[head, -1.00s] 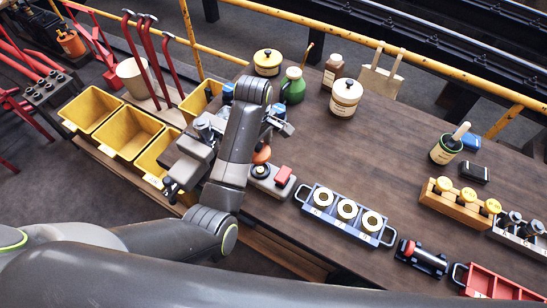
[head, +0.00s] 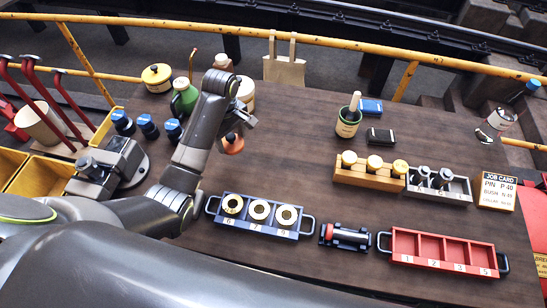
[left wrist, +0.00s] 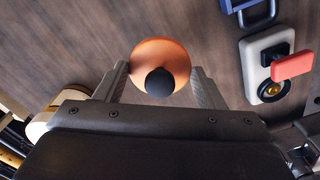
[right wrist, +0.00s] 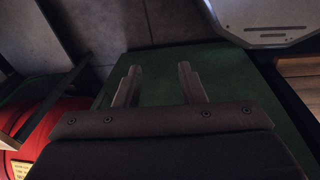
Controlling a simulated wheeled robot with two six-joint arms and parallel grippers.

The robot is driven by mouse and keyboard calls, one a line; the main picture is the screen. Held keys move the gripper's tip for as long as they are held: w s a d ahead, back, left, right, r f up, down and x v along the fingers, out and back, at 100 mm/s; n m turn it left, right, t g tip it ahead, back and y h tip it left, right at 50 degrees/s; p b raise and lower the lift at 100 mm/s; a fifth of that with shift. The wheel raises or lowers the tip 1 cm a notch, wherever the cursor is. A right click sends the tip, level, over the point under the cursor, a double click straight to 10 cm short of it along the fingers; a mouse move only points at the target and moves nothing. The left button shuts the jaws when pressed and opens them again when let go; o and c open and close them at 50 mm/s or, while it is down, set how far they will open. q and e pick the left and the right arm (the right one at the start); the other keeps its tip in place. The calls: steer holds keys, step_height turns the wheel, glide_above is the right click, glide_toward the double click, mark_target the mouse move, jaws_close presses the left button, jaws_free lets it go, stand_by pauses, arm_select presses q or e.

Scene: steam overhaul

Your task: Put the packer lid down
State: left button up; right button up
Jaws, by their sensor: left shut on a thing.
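The packer lid, an orange disc with a black knob, shows in the head view (head: 232,146) and the left wrist view (left wrist: 160,55). My left gripper (head: 233,131) is shut on it; in the left wrist view its fingers (left wrist: 161,84) lie on either side of the knob. The lid is over bare brown tabletop; I cannot tell its height. A pale device with a red lever and a brass ring (left wrist: 272,82), perhaps the packer, shows at the right of the left wrist view; my arm hides it in the head view. My right gripper (right wrist: 158,84) is open and empty, out of the head view.
A blue tray with ringed parts (head: 295,234) and a black-and-red tool (head: 345,236) lie toward the front edge. A green bottle (head: 184,98) and a yellow pot (head: 157,77) stand behind my left arm. The table's middle (head: 290,140) is clear.

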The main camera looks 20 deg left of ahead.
mark_target(234, 141)
arm_select(q)
steer(key=shift+w+d+f, duration=0.1)
steer(key=shift+w+d, duration=0.05)
steer(key=shift+w, duration=0.1)
step_height(234, 141, down, 5)
steer(key=shift+p, duration=0.6)
steer(key=shift+f+p, duration=0.4)
steer(key=shift+f, duration=2.05)
arm_select(e)
steer(key=shift+a+r, duration=0.25)
steer(key=shift+r, duration=0.75)
arm_select(q)
steer(key=shift+d, duration=0.1)
steer(key=o, duration=1)
steer(key=shift+f, duration=0.15)
arm_select(e)
steer(key=shift+a, duration=0.15)
